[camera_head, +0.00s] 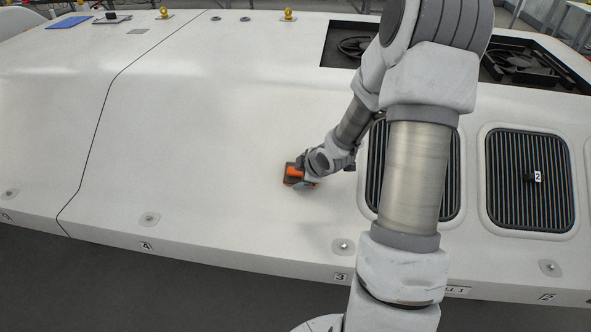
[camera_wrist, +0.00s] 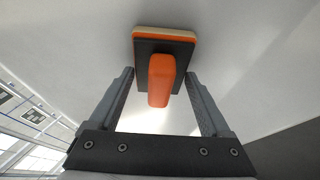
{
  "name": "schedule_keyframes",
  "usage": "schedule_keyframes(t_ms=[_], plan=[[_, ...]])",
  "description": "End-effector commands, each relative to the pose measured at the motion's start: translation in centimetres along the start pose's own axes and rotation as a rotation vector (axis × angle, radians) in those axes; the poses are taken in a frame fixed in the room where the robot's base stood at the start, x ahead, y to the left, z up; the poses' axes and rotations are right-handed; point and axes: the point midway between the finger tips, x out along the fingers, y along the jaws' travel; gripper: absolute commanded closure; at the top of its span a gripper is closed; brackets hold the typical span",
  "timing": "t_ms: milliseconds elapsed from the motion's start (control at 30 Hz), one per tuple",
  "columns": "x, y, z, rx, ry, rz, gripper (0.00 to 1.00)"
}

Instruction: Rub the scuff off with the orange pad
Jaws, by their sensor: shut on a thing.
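The orange pad (camera_head: 291,174) is at the end of my arm, over the white curved panel (camera_head: 230,130). In the wrist view the pad (camera_wrist: 165,33) has an orange block handle, a dark plate and a pale edge. My gripper (camera_wrist: 160,78) is shut on the handle, with one finger on each side; it also shows in the head view (camera_head: 303,176). The pad lies close to the panel; I cannot tell whether its face touches. I cannot make out a distinct scuff; any mark under the pad or behind my arm is hidden.
Two dark slatted vents (camera_head: 530,180) are set in the panel at the right; my arm partly covers one. An open recess with fans (camera_head: 350,44) is at the back. A blue mat (camera_head: 69,22) lies far left. The panel left of the pad is clear.

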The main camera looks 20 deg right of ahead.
Motion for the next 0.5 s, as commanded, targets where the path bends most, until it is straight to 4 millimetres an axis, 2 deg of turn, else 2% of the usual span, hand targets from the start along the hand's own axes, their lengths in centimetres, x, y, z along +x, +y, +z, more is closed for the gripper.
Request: schedule_keyframes(t_ms=[233,500], plan=[[-0.3,0.0,-0.1,0.001,-0.001,-0.001,0.74],[-2.7,0.1,-1.1,0.000,-0.001,-0.001,0.74]])
